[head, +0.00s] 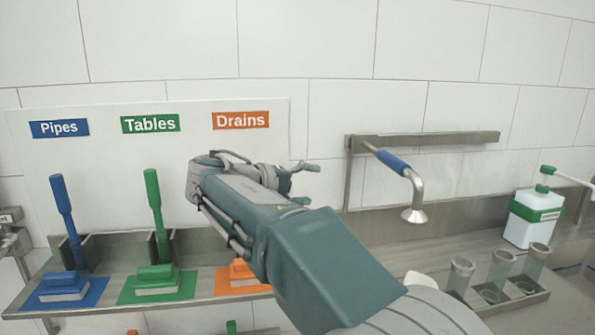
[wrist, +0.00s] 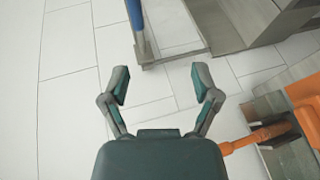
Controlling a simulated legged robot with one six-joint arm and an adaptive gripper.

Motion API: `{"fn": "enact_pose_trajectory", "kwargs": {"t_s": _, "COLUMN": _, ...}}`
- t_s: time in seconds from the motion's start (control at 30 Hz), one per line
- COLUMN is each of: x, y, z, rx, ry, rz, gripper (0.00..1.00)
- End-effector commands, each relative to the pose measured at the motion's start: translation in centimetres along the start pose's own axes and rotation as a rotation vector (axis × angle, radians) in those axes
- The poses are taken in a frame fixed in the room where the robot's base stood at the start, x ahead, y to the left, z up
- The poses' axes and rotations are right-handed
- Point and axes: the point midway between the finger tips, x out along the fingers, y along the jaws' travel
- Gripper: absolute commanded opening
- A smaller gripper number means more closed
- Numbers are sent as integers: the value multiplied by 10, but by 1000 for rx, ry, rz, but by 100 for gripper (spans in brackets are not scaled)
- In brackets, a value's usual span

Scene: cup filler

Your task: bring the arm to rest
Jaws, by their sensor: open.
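My arm reaches up and left across the middle of the head view. My gripper (head: 312,168) is seen from behind there, partly hidden by my own arm. In the wrist view my gripper (wrist: 162,85) has its two fingers spread apart with nothing between them. White wall tiles show behind the fingers. The gripper is in the air in front of the wall, apart from the shelf and the tools.
A steel shelf (head: 190,302) holds blue (head: 65,290), green (head: 157,284) and orange (head: 237,279) brushes under a sign board (head: 75,170). A blue-handled spout (head: 412,205) hangs at right. A white bottle (head: 532,218) and a rack of tubes (head: 497,298) stand on the counter.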

Motion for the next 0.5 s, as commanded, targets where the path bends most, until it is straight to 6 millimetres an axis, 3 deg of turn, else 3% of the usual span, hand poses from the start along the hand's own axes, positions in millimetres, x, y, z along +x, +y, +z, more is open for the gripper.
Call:
{"fn": "enact_pose_trajectory", "kwargs": {"t_s": 0.37, "x": 28, "y": -10, "z": 57, "rx": 6, "ry": -21, "rz": -198, "gripper": 79}}
{"fn": "enact_pose_trajectory", "kwargs": {"t_s": 0.5, "x": 41, "y": -20, "z": 99, "rx": 36, "ry": -30, "rz": -329, "gripper": 79}}
